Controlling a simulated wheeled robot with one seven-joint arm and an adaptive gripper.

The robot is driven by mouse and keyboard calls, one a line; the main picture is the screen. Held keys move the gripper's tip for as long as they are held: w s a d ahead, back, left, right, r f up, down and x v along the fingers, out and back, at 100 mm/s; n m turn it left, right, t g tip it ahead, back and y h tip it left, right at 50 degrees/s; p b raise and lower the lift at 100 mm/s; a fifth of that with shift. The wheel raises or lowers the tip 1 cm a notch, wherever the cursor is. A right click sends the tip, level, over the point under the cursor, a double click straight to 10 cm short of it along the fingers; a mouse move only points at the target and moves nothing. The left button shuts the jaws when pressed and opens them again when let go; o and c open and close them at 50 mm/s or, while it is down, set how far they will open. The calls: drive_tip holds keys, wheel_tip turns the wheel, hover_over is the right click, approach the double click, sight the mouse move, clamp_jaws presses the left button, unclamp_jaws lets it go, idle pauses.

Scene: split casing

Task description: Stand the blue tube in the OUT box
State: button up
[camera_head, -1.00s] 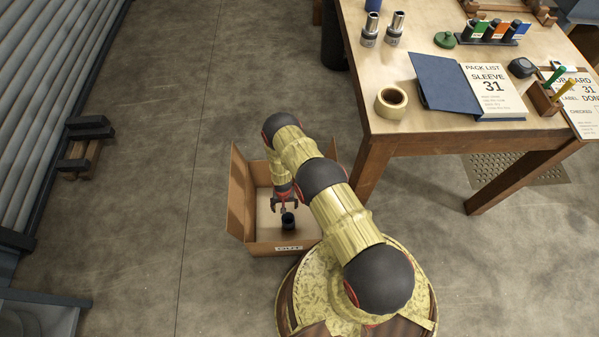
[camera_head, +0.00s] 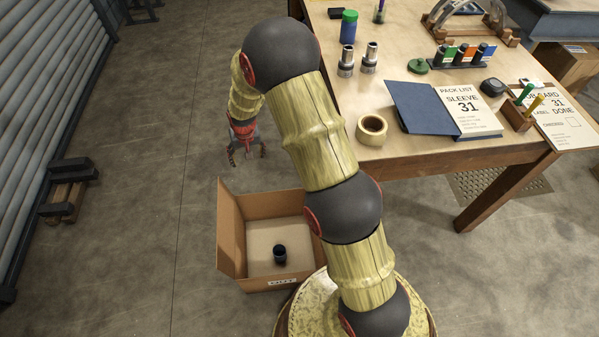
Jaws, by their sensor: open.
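The OUT box (camera_head: 232,230) is an open cardboard carton on the floor, with its label (camera_head: 282,282) on the near side. A short dark, bluish-black tube (camera_head: 280,255) stands upright inside on the box floor, toward the near side. I take it for the blue tube; its colour is hard to tell. My gripper (camera_head: 247,158) is open and empty. It hangs above and beyond the box's far left part, clear of the tube. My arm hides part of the box's right side.
A wooden workbench (camera_head: 400,160) stands right of the box.

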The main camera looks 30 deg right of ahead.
drive_tip(key=s+r+n+t, duration=0.1)
drive_tip(key=s+r, duration=0.6)
drive_tip(key=r, duration=0.6)
drive_tip(key=s+r+t, duration=0.1)
drive_tip(key=s+r, duration=0.5)
drive_tip(key=r, duration=0.7)
drive_tip(key=s+r, duration=0.4)
drive_tip(key=s, duration=0.8)
drive_tip(key=s+r+n+t, duration=0.1)
drive_tip(key=s+r, duration=0.4)
drive_tip(key=s, duration=0.7)
drive_tip(key=shift+d+r+n, duration=0.15)
drive_tip(key=shift+n, duration=0.15)
